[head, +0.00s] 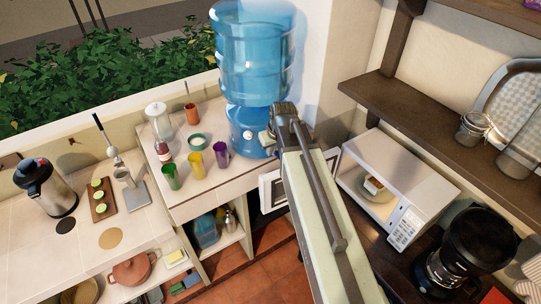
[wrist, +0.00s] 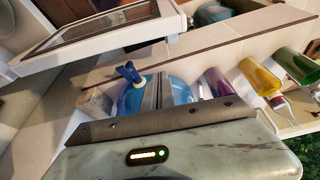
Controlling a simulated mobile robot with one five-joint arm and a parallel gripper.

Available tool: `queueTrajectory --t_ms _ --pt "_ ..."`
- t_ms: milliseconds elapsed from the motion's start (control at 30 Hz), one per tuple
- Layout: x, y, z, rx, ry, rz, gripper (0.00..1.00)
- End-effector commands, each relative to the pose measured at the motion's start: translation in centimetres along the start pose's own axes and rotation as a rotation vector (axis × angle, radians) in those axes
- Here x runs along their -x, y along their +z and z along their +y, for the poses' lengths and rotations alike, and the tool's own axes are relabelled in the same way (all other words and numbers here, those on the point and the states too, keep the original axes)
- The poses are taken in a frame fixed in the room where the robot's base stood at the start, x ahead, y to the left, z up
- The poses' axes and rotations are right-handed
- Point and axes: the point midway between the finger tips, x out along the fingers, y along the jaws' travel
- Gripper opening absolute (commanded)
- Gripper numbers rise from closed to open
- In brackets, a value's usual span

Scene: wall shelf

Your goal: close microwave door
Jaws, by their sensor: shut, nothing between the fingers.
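The white microwave (head: 425,180) stands on the shelf at the right in the head view, its cavity open to view. Its white-framed door (head: 270,192) stands open, swung out to the left, and is partly hidden behind my arm. The door's frame and dark window also show at the upper left of the wrist view (wrist: 100,31). My gripper (head: 270,134) is beyond the door, in front of the blue water dispenser. In the wrist view my gripper (wrist: 161,92) is shut and empty, apart from the door.
The blue water dispenser (head: 253,50) stands on the counter close to my gripper. Purple (head: 221,154), yellow (head: 196,161) and green (head: 171,177) cups stand to its left. A plate with food (head: 373,186) is inside the microwave. A black coffee maker (head: 470,245) stands at the lower right.

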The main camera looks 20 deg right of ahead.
Motion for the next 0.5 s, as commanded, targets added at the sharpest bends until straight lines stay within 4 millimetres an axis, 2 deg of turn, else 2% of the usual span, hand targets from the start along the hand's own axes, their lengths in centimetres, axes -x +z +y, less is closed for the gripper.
queueTrajectory --t_ms 33,367,400,433,500 --pt "-1.7 0.2 -0.1 0.002 0.0 0.0 0.0" --pt "-9.1 0.2 -0.3 0.005 -0.001 0.0 0.0" --pt "-9.5 0.3 -0.3 0.005 -0.001 0.0 0.0" --pt "-8.1 1.3 -0.4 0.004 -0.001 0.0 0.0" --pt "-7.4 2.5 -0.5 0.004 -0.001 0.0 0.0"
